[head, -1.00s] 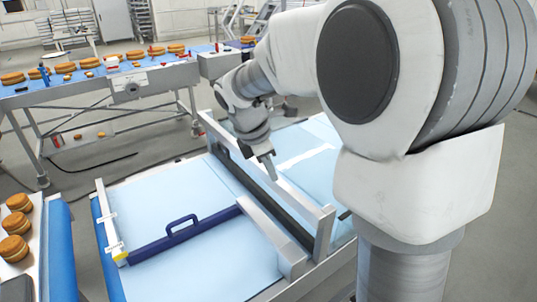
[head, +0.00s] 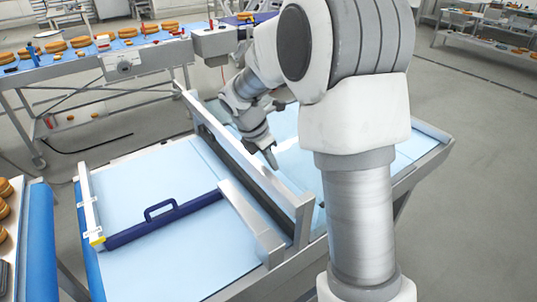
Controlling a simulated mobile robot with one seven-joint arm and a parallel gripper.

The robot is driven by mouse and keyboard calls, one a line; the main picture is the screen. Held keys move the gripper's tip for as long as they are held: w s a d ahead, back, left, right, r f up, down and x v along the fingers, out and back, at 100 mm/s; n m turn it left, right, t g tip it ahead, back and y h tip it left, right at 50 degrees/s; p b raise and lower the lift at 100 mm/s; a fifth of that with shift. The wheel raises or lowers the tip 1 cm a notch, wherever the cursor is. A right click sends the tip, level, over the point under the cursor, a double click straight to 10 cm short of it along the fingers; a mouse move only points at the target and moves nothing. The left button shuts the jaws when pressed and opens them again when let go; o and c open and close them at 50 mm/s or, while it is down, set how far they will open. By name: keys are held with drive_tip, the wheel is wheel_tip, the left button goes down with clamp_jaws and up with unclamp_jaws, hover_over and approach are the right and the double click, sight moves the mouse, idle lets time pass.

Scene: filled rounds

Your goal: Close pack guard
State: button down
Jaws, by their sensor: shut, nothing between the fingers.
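A dark blue bar with a raised handle (head: 160,210), which looks like the pack guard, lies low across the light blue surface (head: 150,262) of the table. Its left end is by a yellow piece at a white side strip (head: 90,205). Its right end is near a short metal bar (head: 250,220). My gripper (head: 271,158) is shut and empty, pointing down near the long metal rail (head: 245,160) that crosses the table. It is well apart from the blue handle, up and to its right. Whether the fingertips touch the rail cannot be told.
A blue conveyor (head: 90,58) with several filled rounds runs behind the table. Another blue-sided conveyor (head: 40,240) with rounds stands at the left edge. Open grey floor (head: 470,190) lies to the right.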

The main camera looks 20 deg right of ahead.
drive_tip(key=shift+x, duration=2.15)
